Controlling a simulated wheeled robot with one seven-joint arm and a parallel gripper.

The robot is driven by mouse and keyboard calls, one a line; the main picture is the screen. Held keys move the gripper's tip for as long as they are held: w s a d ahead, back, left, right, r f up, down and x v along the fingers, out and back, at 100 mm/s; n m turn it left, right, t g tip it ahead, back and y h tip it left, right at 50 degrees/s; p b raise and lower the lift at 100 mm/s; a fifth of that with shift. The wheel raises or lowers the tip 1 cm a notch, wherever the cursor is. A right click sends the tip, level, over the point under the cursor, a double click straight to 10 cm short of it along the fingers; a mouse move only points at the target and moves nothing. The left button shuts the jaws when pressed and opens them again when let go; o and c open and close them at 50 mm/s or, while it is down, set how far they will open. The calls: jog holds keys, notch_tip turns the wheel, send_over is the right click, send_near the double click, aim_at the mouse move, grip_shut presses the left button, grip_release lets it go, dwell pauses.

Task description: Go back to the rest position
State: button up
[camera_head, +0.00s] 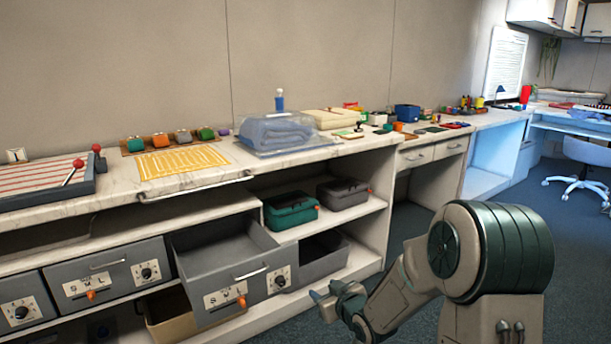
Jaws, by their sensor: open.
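My gripper (338,297) is at the lower middle of the head view, in front of the shelving and apart from it. It looks empty, and its fingers are small and partly hidden by my wrist. My arm is folded at the lower right, with its large dark green joint nearest the camera.
A long marble counter (115,200) runs along the wall with many small items on it. Below, a grey drawer (245,280) is pulled out towards me. Teal (291,210) and grey (343,193) cases sit on the shelf. Blue carpet (400,222) lies clear behind my arm.

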jog(key=s+d+r+m+g+h+p, duration=0.1)
jog(key=s+d+r+g+h+p, duration=0.15)
jog(key=s+r+p, duration=0.4)
jog(key=s+d+r+m+g+h+p, duration=0.1)
jog(key=s+d+r+h+p, duration=0.2)
jog(key=r, duration=0.6)
jog(key=s+d+r+m+g+h+p, duration=0.1)
jog(key=s+d+r+m+p, duration=0.15)
jog(key=r+p, duration=0.45)
jog(key=s+d+r+m+g+p, duration=0.1)
jog(key=s+r+g+p, duration=0.4)
jog(key=s+r+p, duration=0.5)
jog(key=s+r+m, duration=0.1)
jog(key=s+r, duration=0.4)
jog(key=s, duration=0.4)
jog(key=shift+s+d+r+y+p, duration=0.25)
jog(key=shift+s+d+y+p, duration=0.05)
jog(key=shift+s+y+p, duration=0.1)
